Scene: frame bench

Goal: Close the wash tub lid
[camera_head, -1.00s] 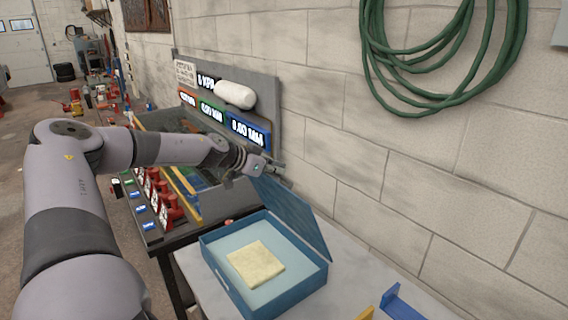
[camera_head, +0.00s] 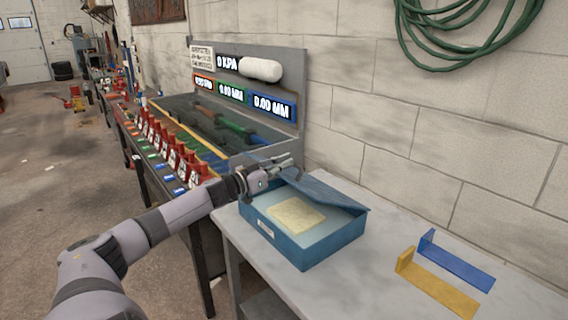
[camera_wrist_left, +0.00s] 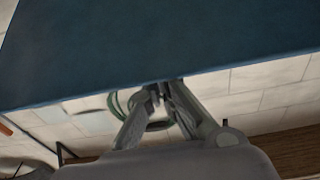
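The wash tub (camera_head: 304,247) is a blue box on the grey table, with a yellowish block (camera_head: 297,213) lying inside. Its blue lid (camera_head: 326,191) is hinged at the wall side and stands partly lowered, tilted over the tub's back part. My left gripper (camera_head: 290,166) is at the lid's left end, close to its upper edge. In the left wrist view, the lid (camera_wrist_left: 150,45) fills the upper part, and the left gripper's fingertips (camera_wrist_left: 162,90) meet at its edge, seemingly together with nothing visible between them. My right gripper is not in view.
A blue bracket (camera_head: 456,262) and a yellow bracket (camera_head: 437,283) lie on the table (camera_head: 390,240) to the right of the tub. A bench with red clamps (camera_head: 172,155) and a display panel stands at the left. A green hose hangs on the wall.

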